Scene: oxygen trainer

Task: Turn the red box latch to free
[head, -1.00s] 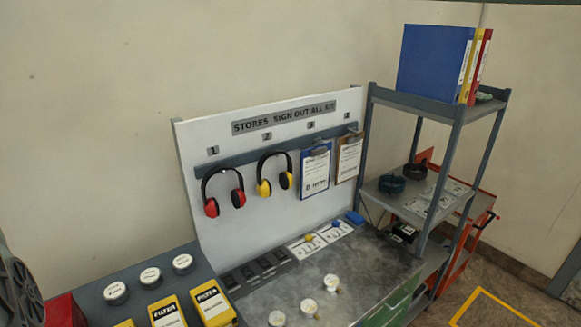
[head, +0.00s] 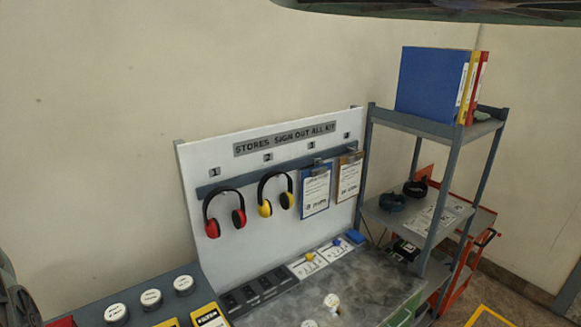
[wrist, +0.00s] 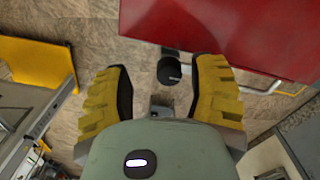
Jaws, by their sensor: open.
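In the wrist view, my gripper (wrist: 163,90) is open, with its two yellow ridged fingers wide apart and nothing held between them. A red box-like body (wrist: 225,38) fills the top right, beyond the fingertips. A round black knob (wrist: 169,70) shows in the gap between the fingers, close to the red body's lower left edge. I cannot tell whether it is the latch, or whether it is joined to the red body. A small grey piece (wrist: 160,109) lies below it. My gripper does not show in the head view.
In the wrist view, a yellow panel (wrist: 36,62) is at left and a pale bent bar (wrist: 262,88) at right. In the head view, a bench (head: 350,285) stands before a board with ear defenders (head: 225,215), beside a shelf unit (head: 455,130) and red trolley (head: 470,245).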

